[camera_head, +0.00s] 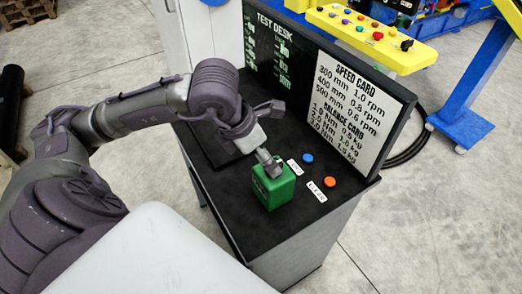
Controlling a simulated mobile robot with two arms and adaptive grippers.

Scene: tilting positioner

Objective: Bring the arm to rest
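My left arm comes in from the left and reaches over the black-topped desk (262,228). My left gripper (270,166) points down at the top of a green box (273,190) that stands upright on the desk. The fingertips overlap the box's top in this view. I cannot tell whether they touch it or grip it, as they are small and partly hidden. My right gripper is not in view.
A blue button (307,158) and an orange button (330,181) with white labels are right of the box. Behind stand a test desk screen (272,50) and speed card (345,100). A yellow control panel (400,55) and blue-yellow machine frame (470,95) are beyond.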

